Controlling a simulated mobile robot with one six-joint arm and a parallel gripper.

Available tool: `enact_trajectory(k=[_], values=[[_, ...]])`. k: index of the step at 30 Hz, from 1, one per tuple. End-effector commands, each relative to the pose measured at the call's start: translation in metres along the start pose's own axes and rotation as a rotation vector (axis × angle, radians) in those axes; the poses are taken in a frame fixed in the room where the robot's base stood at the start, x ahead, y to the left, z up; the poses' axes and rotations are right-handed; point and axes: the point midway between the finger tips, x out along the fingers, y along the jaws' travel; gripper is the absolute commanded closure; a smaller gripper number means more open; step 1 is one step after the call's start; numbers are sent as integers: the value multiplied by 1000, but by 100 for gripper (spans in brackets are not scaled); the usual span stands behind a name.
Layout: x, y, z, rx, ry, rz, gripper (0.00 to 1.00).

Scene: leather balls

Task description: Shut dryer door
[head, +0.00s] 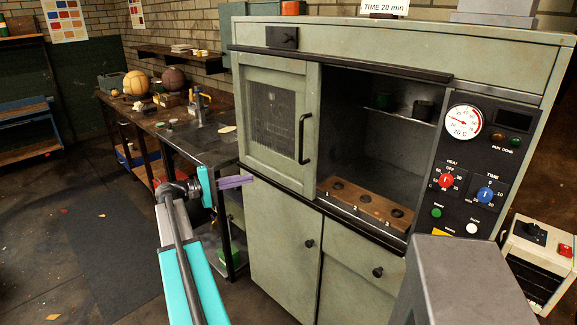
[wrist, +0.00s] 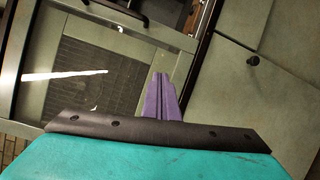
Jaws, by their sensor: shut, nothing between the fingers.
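The dryer door (head: 270,125) is a grey-green panel with a mesh window and a dark vertical handle (head: 306,137) near its right edge. It covers the left part of the dryer (head: 390,52) front; the opening (head: 385,150) to its right stands uncovered. My gripper (head: 250,180) has its purple fingers together, empty, at the lower left edge of the door. In the wrist view the fingers (wrist: 158,85) point toward the door (wrist: 135,100), whose mesh window shows on the left. I cannot tell whether they touch it.
Inside the dryer a wooden rack (head: 368,204) with round holes lies on the floor. A control panel (head: 472,165) is on the right. A workbench (head: 175,120) with two balls runs along the left wall. Lower cabinet doors (head: 280,250) are shut. Open floor lies at left.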

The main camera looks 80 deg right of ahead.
Motion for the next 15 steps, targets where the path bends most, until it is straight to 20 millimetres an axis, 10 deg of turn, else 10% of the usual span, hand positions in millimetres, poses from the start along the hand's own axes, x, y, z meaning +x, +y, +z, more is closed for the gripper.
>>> enact_trajectory(k=[6, 15], values=[[31, 44, 16, 36, -82, 64, 100], [35, 48, 19, 38, -90, 70, 100]])
